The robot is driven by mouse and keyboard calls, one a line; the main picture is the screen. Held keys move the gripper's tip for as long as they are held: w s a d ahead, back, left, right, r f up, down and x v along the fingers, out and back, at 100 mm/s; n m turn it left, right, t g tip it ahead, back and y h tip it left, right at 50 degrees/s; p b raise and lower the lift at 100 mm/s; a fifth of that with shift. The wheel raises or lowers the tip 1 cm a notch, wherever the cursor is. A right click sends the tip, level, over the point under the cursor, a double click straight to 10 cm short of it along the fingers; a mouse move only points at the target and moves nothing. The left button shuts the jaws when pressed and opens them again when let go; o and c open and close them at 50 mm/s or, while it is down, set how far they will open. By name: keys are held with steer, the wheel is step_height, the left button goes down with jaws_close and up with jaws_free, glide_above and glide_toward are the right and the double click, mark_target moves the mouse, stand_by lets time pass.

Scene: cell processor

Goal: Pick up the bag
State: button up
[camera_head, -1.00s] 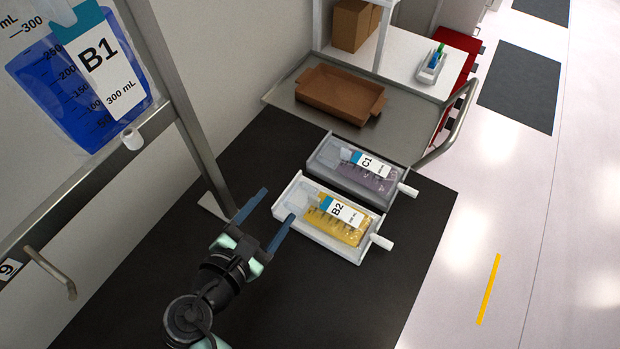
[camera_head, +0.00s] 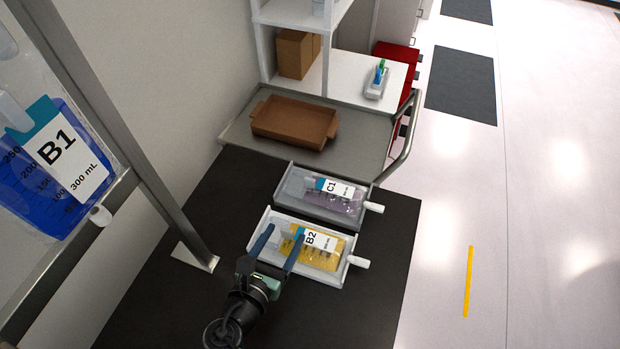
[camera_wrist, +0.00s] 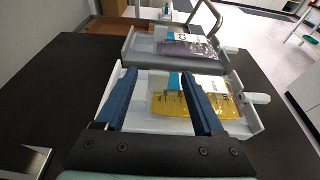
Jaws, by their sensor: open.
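A bag labelled B2 with yellow liquid (camera_head: 326,255) lies flat in a white tray (camera_head: 335,277) on the black table. A bag labelled C1 with purple liquid (camera_head: 327,201) lies in a grey tray (camera_head: 290,184) behind it. A bag labelled B1 with blue liquid (camera_head: 45,190) hangs at the left. My gripper (camera_head: 282,243) is open over the left part of the B2 tray. In the wrist view my gripper (camera_wrist: 160,85) has its blue fingers apart, the right one overlapping the yellow bag (camera_wrist: 168,104). I cannot tell whether it touches the bag.
A metal post (camera_head: 150,165) rises from the table at left. A cart (camera_head: 350,155) with a brown tray (camera_head: 293,123) stands behind the table. A white shelf (camera_head: 352,88) holds cardboard boxes and a small rack. The right side of the table is clear.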

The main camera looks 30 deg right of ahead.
steer(key=shift+x, duration=1.35)
jaws_close()
steer(key=shift+r, duration=0.1)
